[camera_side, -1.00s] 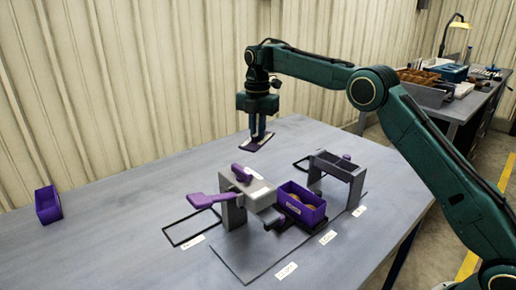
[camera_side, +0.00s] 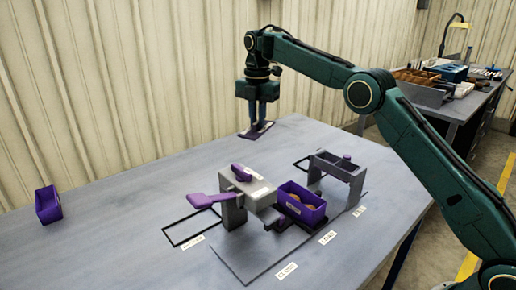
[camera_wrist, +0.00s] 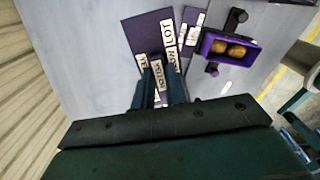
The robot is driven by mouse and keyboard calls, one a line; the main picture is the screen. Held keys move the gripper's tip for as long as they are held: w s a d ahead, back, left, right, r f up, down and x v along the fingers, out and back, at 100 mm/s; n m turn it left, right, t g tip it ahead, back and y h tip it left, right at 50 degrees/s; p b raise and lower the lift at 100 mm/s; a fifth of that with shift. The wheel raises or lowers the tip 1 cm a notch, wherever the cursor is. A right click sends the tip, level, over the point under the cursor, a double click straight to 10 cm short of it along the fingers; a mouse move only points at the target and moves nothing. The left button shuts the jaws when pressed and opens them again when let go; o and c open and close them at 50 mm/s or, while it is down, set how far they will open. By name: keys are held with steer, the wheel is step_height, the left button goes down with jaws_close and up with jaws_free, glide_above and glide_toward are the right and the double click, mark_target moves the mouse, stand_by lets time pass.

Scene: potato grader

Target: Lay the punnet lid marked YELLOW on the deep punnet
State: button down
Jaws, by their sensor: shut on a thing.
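The punnet lid (camera_side: 266,128) is a flat dark purple plate. My gripper (camera_side: 259,124) is shut on it and holds it near the back of the table; I cannot tell its height. In the wrist view the lid (camera_wrist: 147,32) sits beyond my fingertips (camera_wrist: 160,88), with white labels; lettering like YELLOW shows between the fingers. A purple punnet (camera_side: 314,215) with potatoes sits in the grader; it also shows in the wrist view (camera_wrist: 218,58). Another purple punnet (camera_side: 48,206) stands at the far left. I cannot tell which punnet is the deep one.
A grey grader block (camera_side: 231,212) with purple handles stands left of the potato punnet. A dark grey stand (camera_side: 336,166) is behind it at the right. A black outline frame (camera_side: 184,236) lies on the table (camera_side: 120,225). The table between grader and left punnet is mostly clear.

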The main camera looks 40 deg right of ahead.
mark_target(269, 127)
steer(key=shift+s, duration=0.1)
steer(key=m, duration=0.1)
steer(key=s+m, duration=0.1)
steer(key=m, duration=0.1)
steer(key=s+m, duration=0.1)
steer(key=shift+f, duration=0.25)
steer(key=s+m, duration=0.1)
steer(key=m, duration=0.1)
steer(key=s+m, duration=0.1)
steer(key=m, duration=0.1)
steer(key=shift+s+f+m, duration=0.35)
steer(key=shift+f+m, duration=0.05)
steer(key=s+f+m, duration=0.2)
steer(key=s+m, duration=0.4)
steer(key=s+f+m, duration=0.2)
steer(key=s+m, duration=0.5)
steer(key=shift+f+m, duration=0.3)
steer(key=shift+f, duration=0.1)
steer(key=shift+f, duration=2.4)
steer(key=shift+f, duration=0.6)
